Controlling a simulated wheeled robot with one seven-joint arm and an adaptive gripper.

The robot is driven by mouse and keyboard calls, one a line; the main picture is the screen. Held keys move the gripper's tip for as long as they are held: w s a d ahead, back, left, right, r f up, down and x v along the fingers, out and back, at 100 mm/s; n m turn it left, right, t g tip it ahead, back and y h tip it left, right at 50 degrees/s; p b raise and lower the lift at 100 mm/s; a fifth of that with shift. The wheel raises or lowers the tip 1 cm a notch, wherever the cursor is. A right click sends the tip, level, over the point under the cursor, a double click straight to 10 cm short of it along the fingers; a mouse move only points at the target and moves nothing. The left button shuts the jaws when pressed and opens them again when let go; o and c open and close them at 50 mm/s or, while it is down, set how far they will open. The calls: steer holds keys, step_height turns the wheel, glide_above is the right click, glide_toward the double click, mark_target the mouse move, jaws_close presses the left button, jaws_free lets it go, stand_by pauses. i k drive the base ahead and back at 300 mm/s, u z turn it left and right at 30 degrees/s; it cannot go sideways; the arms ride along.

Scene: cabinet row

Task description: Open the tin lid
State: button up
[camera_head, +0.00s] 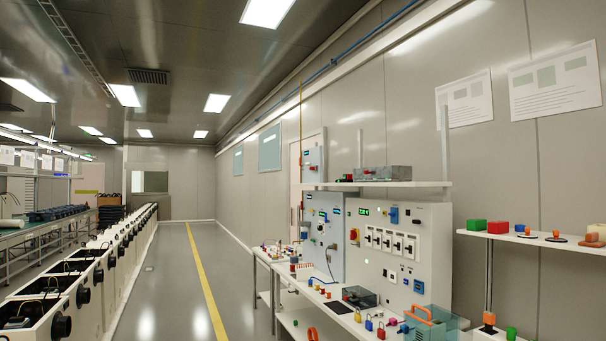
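I cannot pick out a tin with certainty. A grey metallic box (383,173) sits on the upper wall shelf (400,184). A small dark box with a clear-looking top (359,296) lies on the white workbench (335,312). A see-through teal box with an orange handle (428,319) stands at the bench's near right end. Whether any of these is the tin, and how its lid sits, is too small to tell. My gripper and arm are not in view.
Control panels (388,245) stand along the back of the bench. Several small padlocks (369,325) lie near its front. A right-hand shelf (530,240) holds coloured blocks. White bins (85,280) line the left. The grey aisle floor (178,275) is clear.

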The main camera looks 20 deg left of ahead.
mark_target(388, 172)
steer(key=u, duration=0.9)
steer(key=i, duration=1.3)
steer(key=u, duration=0.2)
steer(key=i, duration=1.6)
steer(key=z, duration=0.65)
